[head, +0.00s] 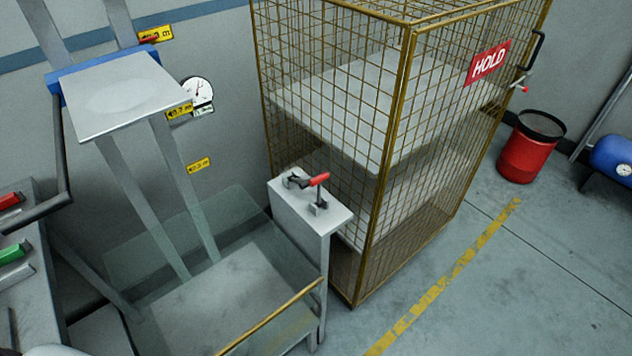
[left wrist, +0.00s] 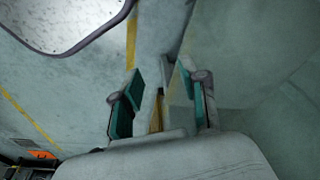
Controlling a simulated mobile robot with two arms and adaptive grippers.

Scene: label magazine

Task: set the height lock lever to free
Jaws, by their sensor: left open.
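A lever with a red handle (head: 318,180) sits on a black clamp on top of a grey post (head: 310,212), beside the wire cage. Its handle points right and slightly up. A small red part (head: 149,38) shows behind the blue bracket of the raised grey platform (head: 125,90); I cannot tell which of the two is the height lock lever. My left gripper (left wrist: 160,97) shows in the left wrist view with its teal-padded fingers apart and nothing between them. No gripper shows in the head view, and my right gripper is not seen.
A yellow wire cage (head: 400,150) with a red HOLD sign (head: 488,63) stands right of the post. A clear panel (head: 130,245) and a yellow bar (head: 270,318) surround the space below the platform. A red bin (head: 530,150) stands at right.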

